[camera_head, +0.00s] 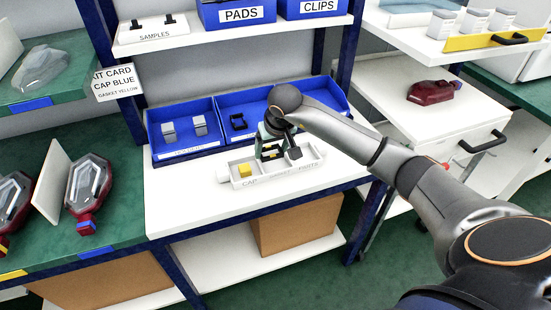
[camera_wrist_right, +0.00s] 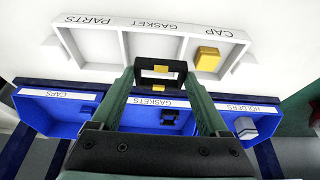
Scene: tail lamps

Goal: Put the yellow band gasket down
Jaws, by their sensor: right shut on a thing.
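My right gripper (camera_head: 272,150) is shut on the yellow band gasket (camera_wrist_right: 158,63), a black rectangular frame with yellow marks. It also shows between the fingers (camera_wrist_right: 161,85) in the right wrist view. I hold it over the white kit tray (camera_head: 224,174), in line with the middle compartment, marked GASKET (camera_wrist_right: 153,45). Whether it touches the tray is hard to tell. A yellow block (camera_head: 244,170) sits in the CAP compartment; it also shows in the right wrist view (camera_wrist_right: 207,58). The PARTS compartment (camera_wrist_right: 95,45) looks empty. My left gripper is not in view.
Blue bins (camera_head: 183,151) stand behind the tray, holding grey holders (camera_head: 199,125) and a dark gasket (camera_head: 238,122). A card (camera_head: 115,82) reads CAP BLUE, GASKET YELLOW. Red lamps (camera_head: 88,190) lie on the green bench at left. White tabletop (camera_head: 180,205) in front of the tray is clear.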

